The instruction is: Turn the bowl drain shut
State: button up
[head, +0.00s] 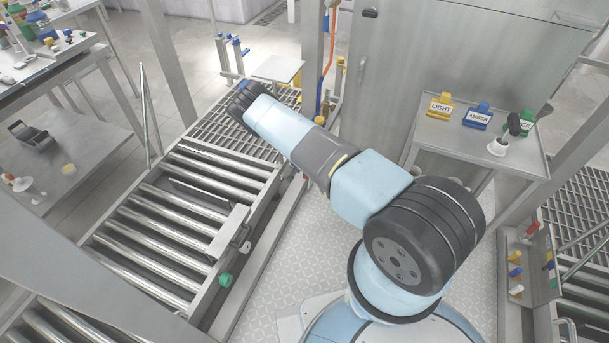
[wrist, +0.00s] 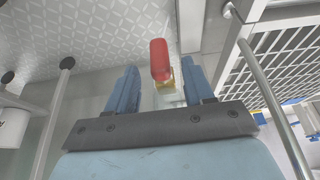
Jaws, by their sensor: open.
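In the wrist view a red lever (wrist: 159,57) with a brass-coloured part and a pale fitting below it stands in the gap between my fingers. It looks like the bowl drain's handle, but I cannot be sure. My gripper (wrist: 160,68) is open, with one blue finger on each side of the lever. The right finger looks close to it; I cannot tell whether it touches. In the head view my arm reaches to the upper left over the grating, and its end hides the gripper. The lever and the bowl cannot be made out there.
A roller conveyor (head: 170,220) runs along the left, with a grating (head: 225,128) at its far end. A side table (head: 470,140) with LIGHT and AMBER label blocks stands at right. A metal post (wrist: 270,110) rises close right of my gripper. Patterned floor (head: 330,235) is clear between.

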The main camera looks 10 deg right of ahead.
jog(key=shift+x, duration=2.45)
jog(key=shift+w, duration=0.1)
jog(key=c, duration=1)
jog(key=shift+o, duration=0.2)
